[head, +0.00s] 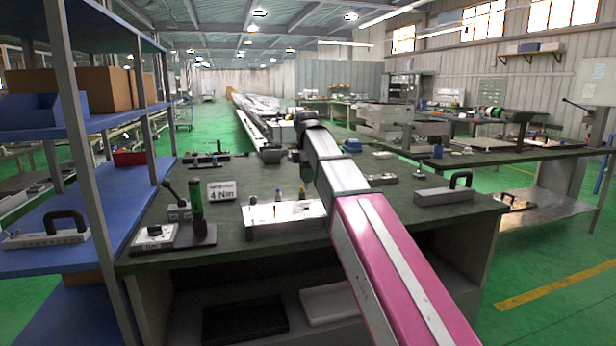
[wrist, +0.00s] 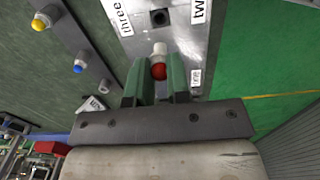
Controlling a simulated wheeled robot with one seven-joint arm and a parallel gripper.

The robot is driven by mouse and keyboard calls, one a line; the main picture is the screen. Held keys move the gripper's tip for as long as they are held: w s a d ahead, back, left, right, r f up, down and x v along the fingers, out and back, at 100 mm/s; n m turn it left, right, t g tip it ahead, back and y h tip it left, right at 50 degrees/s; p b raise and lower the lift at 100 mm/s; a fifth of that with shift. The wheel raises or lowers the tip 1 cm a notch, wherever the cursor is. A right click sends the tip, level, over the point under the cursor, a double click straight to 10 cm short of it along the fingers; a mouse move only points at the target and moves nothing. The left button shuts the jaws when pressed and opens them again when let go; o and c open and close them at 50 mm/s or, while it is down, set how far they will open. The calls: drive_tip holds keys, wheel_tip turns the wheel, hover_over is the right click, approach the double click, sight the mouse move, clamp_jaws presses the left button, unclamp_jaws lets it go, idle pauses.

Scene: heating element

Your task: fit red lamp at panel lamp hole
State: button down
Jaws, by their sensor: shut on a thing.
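In the wrist view, my gripper (wrist: 156,82) has two green fingers closed on a red lamp (wrist: 159,71). The lamp's pale end (wrist: 159,50) points out past the fingertips toward a grey metal panel (wrist: 183,42). The panel carries labels reading "three", "two" and "one". A dark square-rimmed hole (wrist: 159,17) shows near the top of the view, apart from the lamp. Whether the lamp touches the panel, and what lies beneath it, I cannot tell. In the head view my arm hides the gripper and lamp.
Yellow (wrist: 39,24) and blue (wrist: 78,68) tops show left of the panel.

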sight(306, 189)
drive_tip(key=shift+f, duration=0.1)
drive_tip(key=shift+f, duration=2.85)
drive_tip(key=shift+f, duration=1.8)
drive_tip(key=c, duration=1)
unclamp_jaws()
drive_tip(key=shift+r, duration=0.1)
wheel_tip(306, 189, up, 11)
drive_tip(key=shift+f, duration=0.15)
